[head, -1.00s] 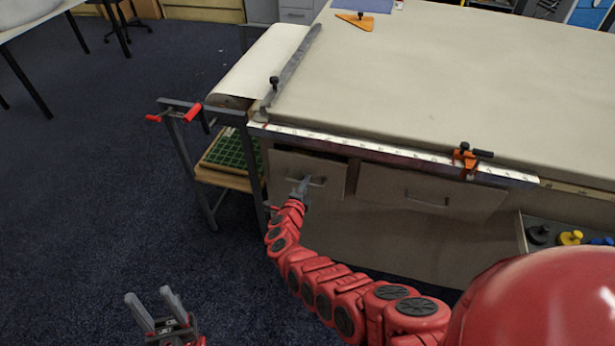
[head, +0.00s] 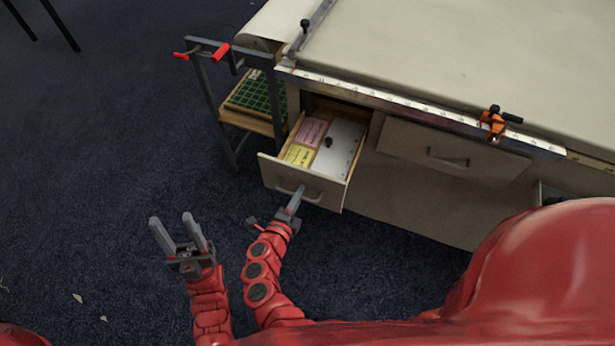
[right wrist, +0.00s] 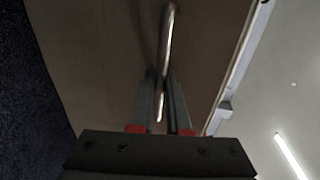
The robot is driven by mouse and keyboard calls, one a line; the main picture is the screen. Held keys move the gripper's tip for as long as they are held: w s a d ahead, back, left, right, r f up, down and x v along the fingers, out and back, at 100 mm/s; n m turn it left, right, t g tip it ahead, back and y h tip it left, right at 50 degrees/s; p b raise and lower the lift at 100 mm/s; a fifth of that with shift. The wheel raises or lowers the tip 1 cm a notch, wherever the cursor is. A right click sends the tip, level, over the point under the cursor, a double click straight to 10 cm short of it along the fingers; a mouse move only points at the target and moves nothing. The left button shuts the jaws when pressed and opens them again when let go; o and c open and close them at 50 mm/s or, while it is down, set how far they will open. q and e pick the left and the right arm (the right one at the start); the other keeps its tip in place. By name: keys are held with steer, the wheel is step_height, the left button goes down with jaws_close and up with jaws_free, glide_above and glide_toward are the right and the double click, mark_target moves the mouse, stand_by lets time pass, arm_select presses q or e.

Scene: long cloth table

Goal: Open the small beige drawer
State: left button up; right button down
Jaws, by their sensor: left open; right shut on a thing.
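The small beige drawer (head: 328,194) is pulled well out from under the table's left end in the head view. Inside it lie a pink card, a yellow card and a white panel with a dark knob. My right gripper (head: 296,200) is shut on the drawer's metal handle (head: 312,197). In the right wrist view its two fingers (right wrist: 162,95) close around the handle bar (right wrist: 166,40), with the drawer front (right wrist: 100,45) behind. My left gripper (head: 180,232) is open and empty above the carpet, left of the drawer.
A wider drawer (head: 450,158) to the right is shut. The long table top (head: 450,60) is above, with an orange clamp (head: 493,123) on its ruler edge. A side frame with red handles and a green grid (head: 255,95) stands left. Carpet in front is open.

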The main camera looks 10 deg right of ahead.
steer(key=shift+f+b+v, duration=0.1)
steer(key=shift+f+v, duration=0.05)
steer(key=shift+v, duration=0.7)
steer(key=shift+f+b+v, duration=0.15)
steer(key=shift+f+v, duration=0.05)
steer(key=shift+v, duration=0.6)
steer(key=shift+f+b+v, duration=0.1)
steer(key=shift+f+v, duration=0.05)
steer(key=shift+v, duration=0.7)
steer(key=shift+a, duration=0.1)
steer(key=c, duration=1.2)
jaws_free()
steer(key=shift+o, duration=0.2)
